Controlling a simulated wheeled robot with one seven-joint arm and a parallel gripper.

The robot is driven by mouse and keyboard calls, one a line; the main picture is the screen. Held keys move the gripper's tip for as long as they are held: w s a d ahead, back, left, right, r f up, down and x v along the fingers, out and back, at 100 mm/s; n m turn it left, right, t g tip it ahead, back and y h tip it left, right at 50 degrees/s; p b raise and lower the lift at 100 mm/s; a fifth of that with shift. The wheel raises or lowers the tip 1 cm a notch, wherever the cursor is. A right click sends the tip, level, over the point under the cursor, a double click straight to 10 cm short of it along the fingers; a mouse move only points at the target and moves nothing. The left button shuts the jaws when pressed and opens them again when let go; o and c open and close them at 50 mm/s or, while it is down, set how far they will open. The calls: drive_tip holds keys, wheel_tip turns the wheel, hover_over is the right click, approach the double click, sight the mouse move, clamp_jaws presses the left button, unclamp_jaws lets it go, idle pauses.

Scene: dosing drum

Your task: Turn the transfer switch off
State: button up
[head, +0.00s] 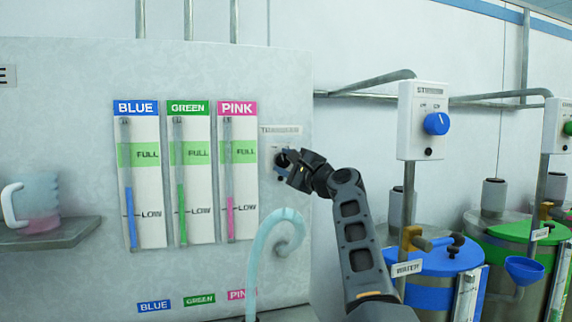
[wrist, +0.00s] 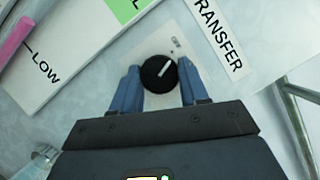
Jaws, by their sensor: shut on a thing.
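The transfer switch is a round black knob (wrist: 157,75) with a white pointer line, on a light plate (wrist: 190,58) on the panel. In the head view my gripper (head: 288,166) covers most of the knob.
Left of the switch are the BLUE (head: 136,107), GREEN (head: 188,107) and PINK (head: 238,108) level gauges. A pale curved spout (head: 262,245) rises below. A jug (head: 38,205) stands on a shelf at left. A box with a blue knob (head: 436,123) and lidded drums are at right.

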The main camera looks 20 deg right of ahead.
drive_tip(key=shift+n+g, duration=0.5)
drive_tip(key=shift+n, duration=0.7)
drive_tip(key=o, duration=1.1)
drive_tip(key=shift+c, duration=0.2)
drive_tip(key=shift+s, duration=0.1)
drive_tip(key=b+v, duration=0.1)
drive_tip(key=v, duration=0.6)
drive_tip(key=shift+s+d, duration=0.2)
drive_tip(key=shift+s, duration=0.05)
drive_tip(key=shift+f, duration=0.1)
